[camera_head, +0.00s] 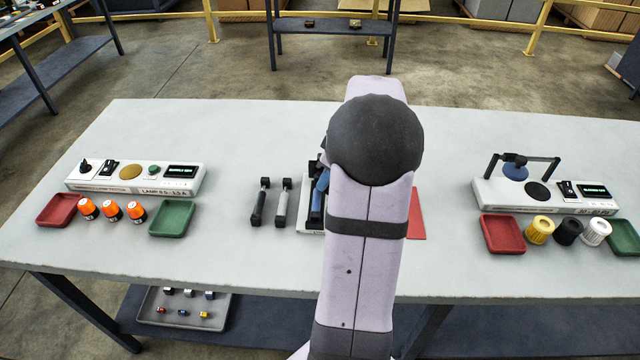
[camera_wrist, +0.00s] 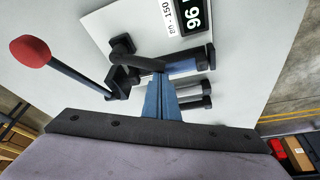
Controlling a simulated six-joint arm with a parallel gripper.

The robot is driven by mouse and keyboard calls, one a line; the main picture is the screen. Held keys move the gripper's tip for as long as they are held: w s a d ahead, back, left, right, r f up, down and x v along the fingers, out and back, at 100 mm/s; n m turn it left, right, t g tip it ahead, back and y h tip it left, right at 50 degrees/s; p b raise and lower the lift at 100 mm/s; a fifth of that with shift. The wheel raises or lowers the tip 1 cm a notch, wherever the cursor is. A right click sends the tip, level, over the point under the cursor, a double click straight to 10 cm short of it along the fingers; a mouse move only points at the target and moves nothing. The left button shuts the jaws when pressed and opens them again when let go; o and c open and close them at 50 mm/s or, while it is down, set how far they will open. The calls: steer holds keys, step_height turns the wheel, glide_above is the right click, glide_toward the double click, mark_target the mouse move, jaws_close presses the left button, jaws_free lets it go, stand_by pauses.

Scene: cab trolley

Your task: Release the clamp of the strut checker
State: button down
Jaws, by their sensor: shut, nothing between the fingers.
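The strut checker (camera_head: 309,228) stands mid-table in the head view, mostly hidden behind my arm. A blue strut (camera_head: 319,195) shows on it. In the wrist view its white plate (camera_wrist: 112,22) carries a display reading 96 (camera_wrist: 193,15). The clamp's lever (camera_wrist: 75,74) ends in a red knob (camera_wrist: 30,52) at the upper left and joins a black clamp body (camera_wrist: 122,82). The strut (camera_wrist: 185,65) lies across the plate beside it. My gripper (camera_wrist: 164,78) is shut and empty, its fingertips close to the strut and clamp; I cannot tell whether they touch.
A red mat (camera_head: 416,217) is right of my arm. A lamp tester (camera_head: 135,177) with trays stands left, another tester (camera_head: 545,196) right.

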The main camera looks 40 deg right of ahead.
steer(key=s+n, duration=0.1)
steer(key=n, duration=0.1)
steer(key=s+d+n+y+b, duration=0.1)
steer(key=n, duration=0.1)
steer(key=shift+s+g, duration=0.15)
steer(key=shift+g, duration=0.15)
steer(key=shift+s+d, duration=0.2)
steer(key=shift+s, duration=0.2)
steer(key=shift+r, duration=0.1)
steer(key=p+v, duration=0.7)
steer(key=v, duration=0.3)
steer(key=shift+d, duration=0.2)
steer(key=shift+w, duration=0.1)
stand_by(0.5)
